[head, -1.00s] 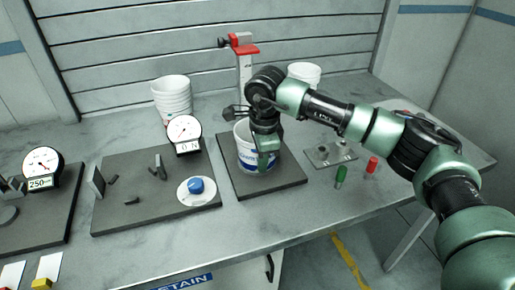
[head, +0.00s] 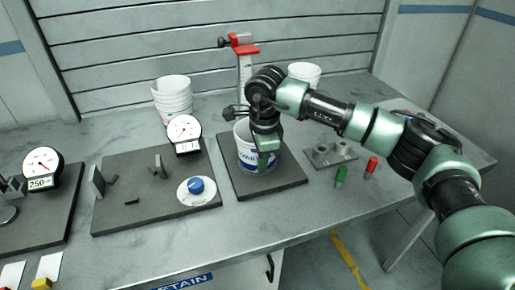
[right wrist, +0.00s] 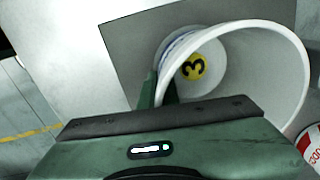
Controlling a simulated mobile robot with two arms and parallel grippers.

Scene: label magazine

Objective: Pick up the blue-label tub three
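A white tub with a blue label (head: 265,160) stands upright on the dark square mat (head: 285,184). The right wrist view looks into this tub (right wrist: 238,80); a yellow disc with a black 3 (right wrist: 192,67) shows at its bottom. My right gripper (head: 269,146) is at the tub's rim, its green part in front of the upper wall. In the right wrist view its two green fingers (right wrist: 158,91) are close together at the tub's left side. Whether they grip the wall is unclear. My left gripper is not in view.
A white tub stack (head: 173,98) and another white tub (head: 304,74) stand behind. A red-topped post (head: 243,50) rises behind the gripper. A dial gauge (head: 184,130) and blue knob (head: 196,186) are left. Green (head: 341,176) and red (head: 371,167) cylinders stand right.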

